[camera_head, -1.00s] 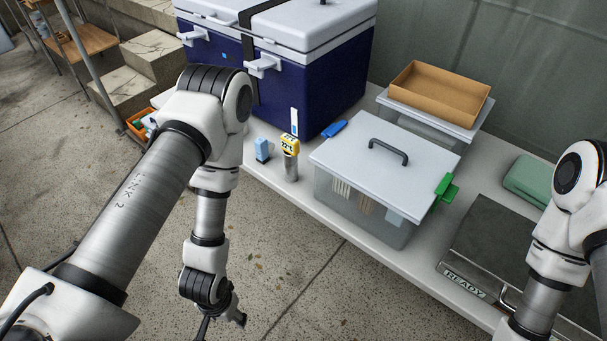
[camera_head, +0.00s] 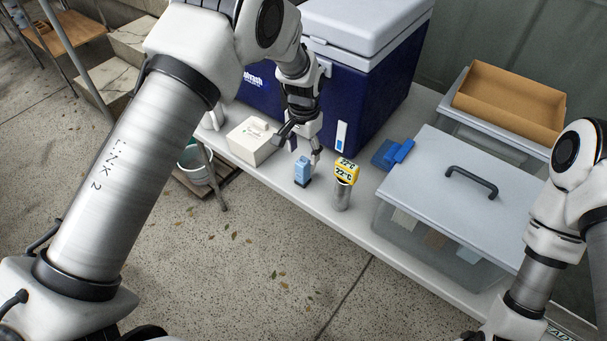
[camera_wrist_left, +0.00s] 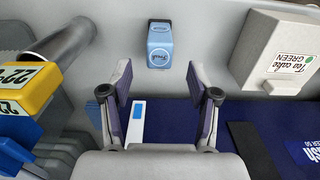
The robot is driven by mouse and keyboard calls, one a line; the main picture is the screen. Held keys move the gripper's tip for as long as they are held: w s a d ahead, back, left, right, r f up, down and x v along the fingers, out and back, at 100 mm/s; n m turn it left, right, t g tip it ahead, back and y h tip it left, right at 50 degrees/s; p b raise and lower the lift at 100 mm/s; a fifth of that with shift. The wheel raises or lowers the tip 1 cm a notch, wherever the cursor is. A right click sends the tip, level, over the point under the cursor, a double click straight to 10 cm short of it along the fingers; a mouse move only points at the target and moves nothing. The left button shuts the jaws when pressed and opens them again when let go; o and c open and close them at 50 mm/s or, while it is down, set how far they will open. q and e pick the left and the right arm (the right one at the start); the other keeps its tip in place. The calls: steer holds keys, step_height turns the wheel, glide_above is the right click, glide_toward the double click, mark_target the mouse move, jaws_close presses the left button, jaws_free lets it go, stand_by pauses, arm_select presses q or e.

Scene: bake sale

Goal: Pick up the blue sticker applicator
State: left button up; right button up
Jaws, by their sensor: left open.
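The light blue sticker applicator (camera_head: 303,171) stands upright near the front edge of the white table, on a dark foot. In the left wrist view the applicator (camera_wrist_left: 160,45) shows a "Fresh" label and lies just beyond the fingertips, roughly centred between them. My left gripper (camera_head: 300,146) points down just behind and above it. The left gripper also shows in the wrist view (camera_wrist_left: 158,82), with its fingers apart and nothing between them. I see my right arm at the right, but its gripper is out of view.
A yellow-headed thermometer device (camera_head: 345,172) stands close right of the applicator. A cream box (camera_head: 251,143) is to its left, the dark blue cooler (camera_head: 378,85) behind. A lidded clear bin (camera_head: 430,175) and a blue item (camera_head: 392,153) are at right.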

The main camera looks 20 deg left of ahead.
mark_target(304, 172)
arm_select(q)
step_height(304, 172, down, 9)
steer(key=shift+r, duration=0.1)
jaws_close()
